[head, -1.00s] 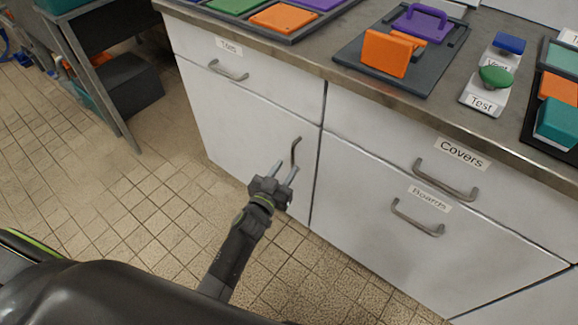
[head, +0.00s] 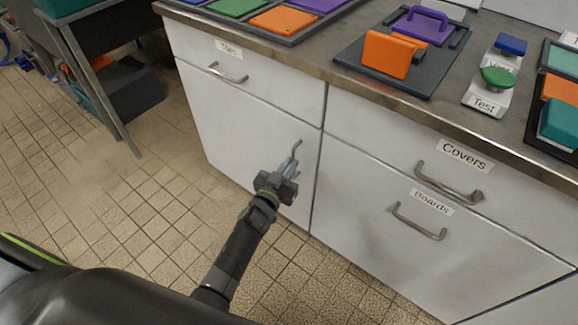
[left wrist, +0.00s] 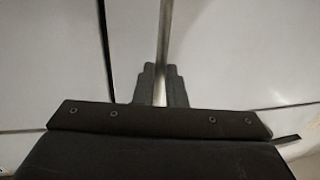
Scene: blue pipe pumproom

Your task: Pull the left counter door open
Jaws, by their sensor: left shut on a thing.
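The left counter door (head: 230,135) is a white panel under the drawer labelled with a small tag, and it looks closed. Its vertical metal handle (head: 298,147) sits near the door's right edge. My left gripper (head: 291,165) is at the handle, its fingers shut on the lower part. In the left wrist view the handle (left wrist: 164,40) runs as an upright bar down between the two fingertips (left wrist: 161,85). The handle's lower end is hidden by the gripper. My right gripper is in neither view.
To the right are drawers with horizontal handles, labelled Covers (head: 463,156) and Boards (head: 430,201). The countertop (head: 300,60) above carries trays, colored blocks and buttons. The tiled floor (head: 130,200) before the door is clear.

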